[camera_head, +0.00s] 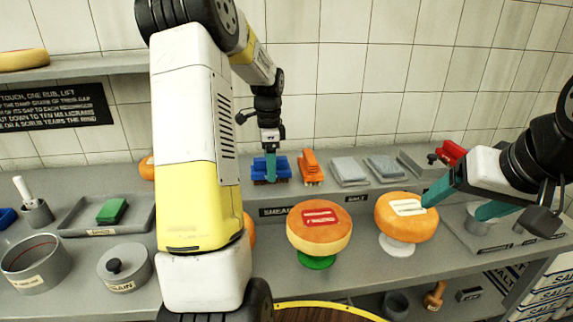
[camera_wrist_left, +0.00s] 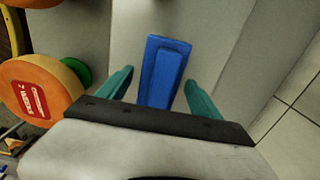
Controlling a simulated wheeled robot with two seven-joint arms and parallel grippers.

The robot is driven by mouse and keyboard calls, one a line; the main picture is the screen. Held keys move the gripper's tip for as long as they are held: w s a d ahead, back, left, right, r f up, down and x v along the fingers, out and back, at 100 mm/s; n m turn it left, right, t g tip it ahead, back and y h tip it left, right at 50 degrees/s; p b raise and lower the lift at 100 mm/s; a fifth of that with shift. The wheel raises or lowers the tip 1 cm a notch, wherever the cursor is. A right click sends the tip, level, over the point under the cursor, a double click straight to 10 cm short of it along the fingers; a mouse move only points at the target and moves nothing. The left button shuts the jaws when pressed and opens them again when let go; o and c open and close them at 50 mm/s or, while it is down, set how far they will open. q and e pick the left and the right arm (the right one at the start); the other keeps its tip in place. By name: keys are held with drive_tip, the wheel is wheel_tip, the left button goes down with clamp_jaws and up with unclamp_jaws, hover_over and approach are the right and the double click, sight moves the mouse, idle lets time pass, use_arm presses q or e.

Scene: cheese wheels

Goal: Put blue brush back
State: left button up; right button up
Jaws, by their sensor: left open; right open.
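The blue brush (camera_head: 284,167) sits on the raised back ledge, left of the orange brush (camera_head: 312,168). My left gripper (camera_head: 268,168) points down at it. In the left wrist view the blue brush (camera_wrist_left: 164,72) lies between the two teal fingers of my left gripper (camera_wrist_left: 160,92). Those fingers are spread, with a gap on each side of it. Part of the brush is hidden by the fingers in the head view. My right gripper (camera_head: 457,205) is open, at the right beside the cheese wheel with a pale label (camera_head: 405,231); I see nothing in it.
A cheese wheel with a red label (camera_head: 319,243) stands on a green foot. Grey blocks (camera_head: 348,171) and a red item (camera_head: 452,152) lie along the ledge.

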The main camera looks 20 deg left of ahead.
use_arm(q)
wheel_tip(320, 180, up, 10)
drive_tip(key=shift+r, duration=0.25)
drive_tip(key=s+d+r+n+t, duration=0.1)
drive_tip(key=s+d+n, duration=0.3)
drive_tip(key=s, duration=0.4)
drive_tip(key=s+d+r+n+t+h, duration=0.1)
drive_tip(key=s+d+n+t, duration=0.2)
drive_tip(key=s, duration=0.5)
drive_tip(key=s+d+r+n+t+h, duration=0.1)
drive_tip(key=s+d+n+t, duration=0.1)
drive_tip(key=s+d+n, duration=0.3)
drive_tip(key=s+d, duration=0.1)
drive_tip(key=s, duration=0.2)
drive_tip(key=shift+s+d+r, duration=0.15)
drive_tip(key=shift+s+d, duration=0.2)
drive_tip(key=shift+s, duration=0.05)
